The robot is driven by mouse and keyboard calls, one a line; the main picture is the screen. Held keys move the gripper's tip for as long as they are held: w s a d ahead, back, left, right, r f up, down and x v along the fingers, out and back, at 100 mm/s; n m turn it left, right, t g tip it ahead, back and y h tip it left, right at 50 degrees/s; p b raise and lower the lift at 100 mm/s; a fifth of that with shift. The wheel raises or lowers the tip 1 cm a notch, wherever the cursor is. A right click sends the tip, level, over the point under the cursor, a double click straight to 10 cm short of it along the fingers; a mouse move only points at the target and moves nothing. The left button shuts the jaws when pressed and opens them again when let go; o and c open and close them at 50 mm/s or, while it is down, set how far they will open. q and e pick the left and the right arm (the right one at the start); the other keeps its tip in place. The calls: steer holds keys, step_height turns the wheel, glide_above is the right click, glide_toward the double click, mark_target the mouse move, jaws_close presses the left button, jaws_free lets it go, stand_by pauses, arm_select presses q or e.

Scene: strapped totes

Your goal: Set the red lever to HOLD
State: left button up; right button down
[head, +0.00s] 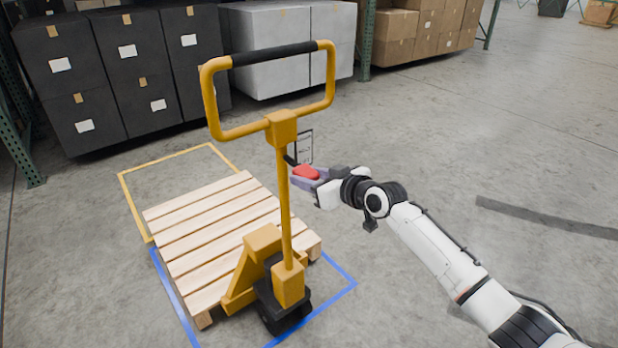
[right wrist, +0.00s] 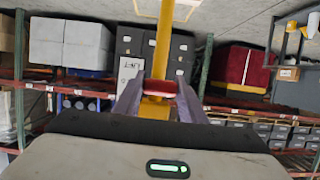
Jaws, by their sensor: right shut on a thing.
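The yellow pallet jack (head: 285,215) stands upright with its loop handle at the top. The red lever (head: 305,171) sticks out to the right of its shaft. My right gripper (head: 303,181) is shut on the red lever, which also shows between the two fingers in the right wrist view (right wrist: 159,87). A small label plate (head: 304,146) stands just above the lever. In the right wrist view the plate (right wrist: 129,76) carries dark lettering that seems to read LIFT at its top; the rest is hidden or too small. I cannot tell which setting the lever is at. My left gripper is not in view.
A wooden pallet (head: 205,225) lies under the jack, partly within blue floor tape (head: 340,293). Yellow tape (head: 137,205) marks the floor behind it. Black totes (head: 100,75), grey totes (head: 285,50) and cardboard boxes (head: 395,50) stand at the back. Floor on the right is clear.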

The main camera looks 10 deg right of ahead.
steer(key=shift+w+r, duration=0.15)
steer(key=shift+r, duration=0.55)
steer(key=c, duration=1.3)
jaws_free()
steer(key=shift+o, duration=0.9)
steer(key=shift+f, duration=0.3)
steer(key=v, duration=1)
steer(key=shift+s, duration=0.35)
steer(key=s+a+f+m+g+h, duration=0.1)
steer(key=s+a+f, duration=0.1)
steer(key=s+f, duration=0.6)
steer(key=s+a+f+g, duration=0.1)
steer(key=s+f, duration=0.5)
steer(key=f, duration=0.5)
steer(key=s+f+m+g+h, duration=0.1)
steer(key=s+f, duration=0.5)
steer(key=s, duration=0.4)
steer(key=s+f+g+h, duration=0.1)
steer(key=s+f, duration=0.5)
steer(key=s, duration=0.5)
steer(key=shift+a+m+h, duration=0.15)
steer(key=shift+m+h, duration=0.15)
steer(key=shift+m, duration=0.1)
